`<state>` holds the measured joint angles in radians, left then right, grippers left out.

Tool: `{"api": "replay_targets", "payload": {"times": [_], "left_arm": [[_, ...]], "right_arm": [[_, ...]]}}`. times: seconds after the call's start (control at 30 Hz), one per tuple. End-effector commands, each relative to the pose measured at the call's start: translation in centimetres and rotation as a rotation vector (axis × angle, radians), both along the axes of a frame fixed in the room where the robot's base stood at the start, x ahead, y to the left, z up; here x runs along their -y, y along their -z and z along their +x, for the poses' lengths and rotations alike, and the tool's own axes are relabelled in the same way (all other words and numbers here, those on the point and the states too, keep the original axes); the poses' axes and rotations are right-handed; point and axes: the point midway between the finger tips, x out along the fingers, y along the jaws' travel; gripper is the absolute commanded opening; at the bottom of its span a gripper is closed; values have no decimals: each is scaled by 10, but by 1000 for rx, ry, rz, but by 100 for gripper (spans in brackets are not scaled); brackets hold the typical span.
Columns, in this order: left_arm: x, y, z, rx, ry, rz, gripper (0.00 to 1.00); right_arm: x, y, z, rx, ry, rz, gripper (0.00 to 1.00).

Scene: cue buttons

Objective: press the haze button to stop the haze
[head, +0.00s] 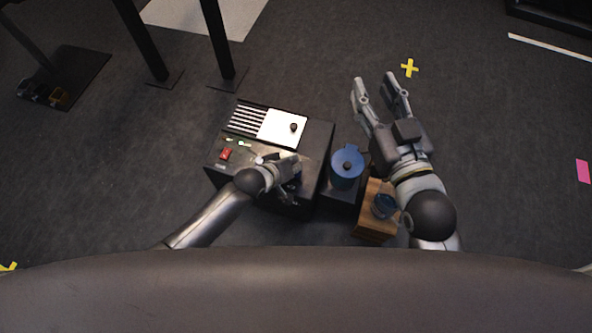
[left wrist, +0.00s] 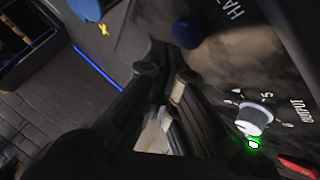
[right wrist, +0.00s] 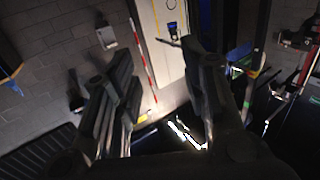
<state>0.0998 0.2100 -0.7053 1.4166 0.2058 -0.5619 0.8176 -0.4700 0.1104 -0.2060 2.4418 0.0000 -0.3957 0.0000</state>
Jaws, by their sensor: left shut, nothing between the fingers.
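The haze machine is a dark box (head: 317,140) with a slatted grille and white plate on top. In the left wrist view, a round dark-blue button (left wrist: 187,33) stands on its panel beside lettering that starts "HAZ". The panel also has a white OUTPUT dial (left wrist: 254,118), a lit green light (left wrist: 254,143) and a red switch (left wrist: 297,168). My left gripper (head: 289,190) is shut and empty at the box's near side; its fingertips (left wrist: 168,75) are near the blue button, and I cannot tell whether they touch. My right gripper (head: 375,80) is open and empty, right of the box.
A blue lidded jug (head: 346,170) stands right of the box. A wooden block (head: 372,222) with a blue item on it is beside my right arm. Black posts (head: 217,40) stand behind. The dark floor around is mostly open, with a yellow cross mark (head: 409,68).

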Motion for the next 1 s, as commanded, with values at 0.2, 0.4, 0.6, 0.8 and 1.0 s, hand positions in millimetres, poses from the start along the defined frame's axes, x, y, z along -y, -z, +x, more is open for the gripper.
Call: {"api": "replay_targets", "payload": {"times": [0.2,0.4,0.6,0.8,1.0], "left_arm": [[0,-1,0,0,0,0,0],[0,-1,0,0,0,0,0],[0,-3,0,0,0,0,0],[0,-7,0,0,-1,-1,0],[0,-11,0,0,-1,-1,0]], "right_arm": [[1,7,-1,-41,3,-11,40],[1,8,-1,-43,3,-11,40],[2,12,-2,-66,4,-17,40],[6,30,-6,-164,11,-42,40],[10,48,-12,-264,17,-66,40]]}}
